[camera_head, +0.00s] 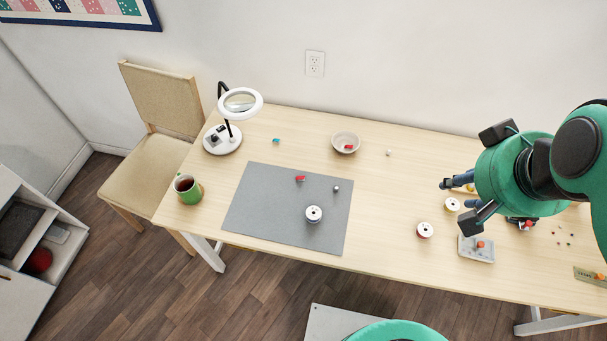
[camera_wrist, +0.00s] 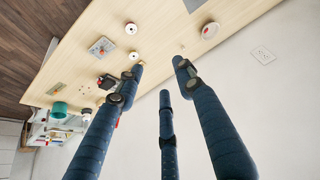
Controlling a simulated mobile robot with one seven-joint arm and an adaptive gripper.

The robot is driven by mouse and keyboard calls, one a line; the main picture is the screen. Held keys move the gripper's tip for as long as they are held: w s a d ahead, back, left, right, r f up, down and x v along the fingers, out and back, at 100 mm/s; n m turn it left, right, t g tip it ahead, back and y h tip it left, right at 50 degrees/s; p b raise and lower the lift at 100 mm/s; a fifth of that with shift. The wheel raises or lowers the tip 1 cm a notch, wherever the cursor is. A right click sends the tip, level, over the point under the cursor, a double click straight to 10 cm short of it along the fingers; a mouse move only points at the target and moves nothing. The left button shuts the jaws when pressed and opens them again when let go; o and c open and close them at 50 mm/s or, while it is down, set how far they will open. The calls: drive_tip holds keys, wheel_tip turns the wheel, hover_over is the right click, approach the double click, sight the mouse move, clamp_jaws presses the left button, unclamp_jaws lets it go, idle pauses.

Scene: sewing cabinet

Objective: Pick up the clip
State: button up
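I cannot tell for sure which small thing is the clip. A small red clip-like piece (camera_head: 300,178) lies on the grey mat, and another red piece (camera_head: 348,147) lies in the pale bowl (camera_head: 345,136). A small teal and red piece (camera_head: 276,141) lies on the table behind the mat. My gripper (camera_head: 457,199) is over the right part of the table, fingers spread and apparently empty. In the wrist view its fingers (camera_wrist: 160,69) are apart, with bare table between the tips. The bowl (camera_wrist: 210,30) shows beyond them there.
The grey mat (camera_head: 252,205) holds a spool (camera_head: 313,214) and a small ball (camera_head: 336,188). Spools (camera_head: 425,230) and a grey tray (camera_head: 476,255) stand near my gripper. A magnifier lamp (camera_head: 222,138) and green mug (camera_head: 187,189) stand at left. Table between bowl and gripper is mostly clear.

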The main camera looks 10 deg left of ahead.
drive_tip(key=w+a+f+n+g+p, duration=0.2)
drive_tip(key=w+a+f+n, duration=0.2)
drive_tip(key=w+a+n, duration=0.5)
drive_tip(key=w+a+f+n+g+p, duration=0.1)
drive_tip(key=w+a+f+n, duration=0.4)
drive_tip(key=w, duration=0.7)
drive_tip(key=w+a+f+n+g+p, duration=0.1)
drive_tip(key=w+a+f+n, duration=0.2)
drive_tip(key=a+f, duration=0.8)
drive_tip(key=w+a+f+n+g+p, duration=0.1)
drive_tip(key=w+a+f+n+p, duration=0.1)
drive_tip(key=a+f+n, duration=0.4)
drive_tip(key=w+a+f, duration=0.1)
drive_tip(key=a+f, duration=0.4)
drive_tip(key=f, duration=0.2)
drive_tip(key=shift+a+f, duration=0.15)
drive_tip(key=shift+f, duration=0.2)
drive_tip(key=shift+f, duration=0.1)
hover_over(301, 177)
drive_tip(key=shift+a+f+b, duration=0.1)
drive_tip(key=shift+f+b, duration=0.35)
drive_tip(key=shift+f, duration=3.75)
